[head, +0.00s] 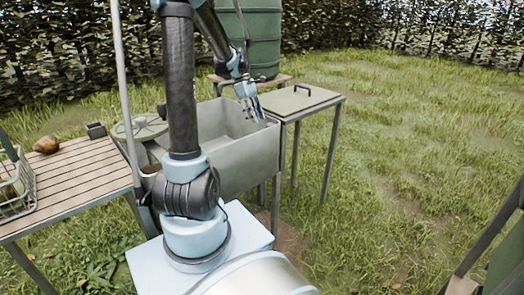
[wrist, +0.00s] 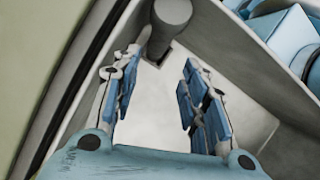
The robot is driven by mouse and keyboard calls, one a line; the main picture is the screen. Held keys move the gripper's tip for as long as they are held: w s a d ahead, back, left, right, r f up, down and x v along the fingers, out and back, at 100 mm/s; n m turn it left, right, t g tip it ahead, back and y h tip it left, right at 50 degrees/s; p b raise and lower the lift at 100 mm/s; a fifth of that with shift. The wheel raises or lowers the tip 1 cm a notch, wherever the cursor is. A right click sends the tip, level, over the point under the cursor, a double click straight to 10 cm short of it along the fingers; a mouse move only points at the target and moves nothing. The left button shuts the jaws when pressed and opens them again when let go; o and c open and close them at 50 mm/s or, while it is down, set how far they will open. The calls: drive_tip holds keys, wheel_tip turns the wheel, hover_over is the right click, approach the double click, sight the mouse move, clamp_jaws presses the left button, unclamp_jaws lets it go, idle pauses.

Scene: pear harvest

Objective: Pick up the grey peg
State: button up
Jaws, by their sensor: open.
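In the wrist view a grey rounded cylinder (wrist: 172,14), which looks like the grey peg, stands in the trough just beyond my fingertips. Its narrower lower part runs down to a small dark patch on the pale floor. I cannot make it out in the head view. My gripper (wrist: 160,62) is open, with the two blue-padded fingers apart and nothing visible between them. In the head view my gripper (head: 254,112) points down into the right end of the grey trough (head: 240,160). The trough wall hides most of its floor there.
A small side table (head: 312,97) with a dark handle on top adjoins the trough on the right. A slatted table (head: 75,180) at left holds a brown pear (head: 46,144), a small dark grey block (head: 95,130) and a wire basket (head: 18,205). A green barrel (head: 262,30) stands behind.

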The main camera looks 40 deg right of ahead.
drive_tip(key=x, duration=0.9)
drive_tip(key=shift+s+d+f, duration=0.1)
drive_tip(key=shift+d+f, duration=0.05)
drive_tip(key=shift+f, duration=0.1)
drive_tip(key=x, duration=0.5)
drive_tip(key=shift+f, duration=0.2)
clamp_jaws()
wheel_tip(320, 180, up, 25)
idle(1.5)
